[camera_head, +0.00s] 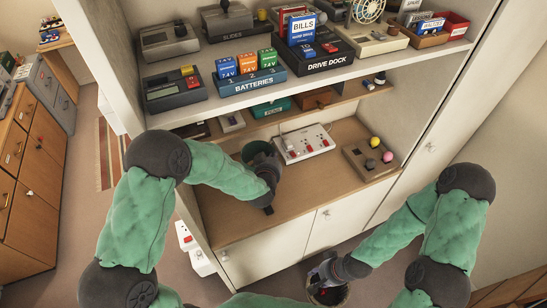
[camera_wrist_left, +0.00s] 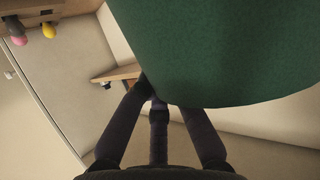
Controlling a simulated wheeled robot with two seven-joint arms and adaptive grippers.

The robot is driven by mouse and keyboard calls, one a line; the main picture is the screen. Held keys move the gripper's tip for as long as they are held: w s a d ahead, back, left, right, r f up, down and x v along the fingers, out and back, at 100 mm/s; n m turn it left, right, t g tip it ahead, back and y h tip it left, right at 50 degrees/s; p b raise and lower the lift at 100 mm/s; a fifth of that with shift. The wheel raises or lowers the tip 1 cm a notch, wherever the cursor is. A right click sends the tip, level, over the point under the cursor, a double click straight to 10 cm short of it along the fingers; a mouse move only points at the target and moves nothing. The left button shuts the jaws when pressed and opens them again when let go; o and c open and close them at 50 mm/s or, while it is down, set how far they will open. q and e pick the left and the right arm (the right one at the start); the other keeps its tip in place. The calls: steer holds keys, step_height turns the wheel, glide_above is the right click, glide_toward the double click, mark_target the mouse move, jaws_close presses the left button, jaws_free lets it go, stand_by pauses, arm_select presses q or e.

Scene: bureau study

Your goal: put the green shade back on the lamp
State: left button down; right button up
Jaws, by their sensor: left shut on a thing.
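The green shade (camera_head: 257,149) shows as a dark green rounded piece above the desk ledge, partly hidden by my left arm and gripper. My left gripper (camera_head: 267,178) is beside it. In the left wrist view, the shade (camera_wrist_left: 230,50) fills the upper right, and the fingers of my left gripper (camera_wrist_left: 157,98) close on its lower edge. I cannot make out the lamp in either view. My right gripper (camera_head: 323,273) is low in front of the cabinet, over a dark round bin; its finger opening is not clear.
A shelf above holds a battery rack (camera_head: 250,82) and a drive dock (camera_head: 314,58). The round bin (camera_head: 328,297) stands on the floor. The ledge's front middle is clear.

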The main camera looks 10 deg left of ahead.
arm_select(q)
steer(key=shift+f, duration=0.25)
steer(key=c, duration=1.3)
jaws_free()
steer(key=shift+r, duration=0.1)
steer(key=shift+r+p, duration=2.15)
steer(key=shift+r, duration=1.3)
steer(key=shift+f, duration=0.15)
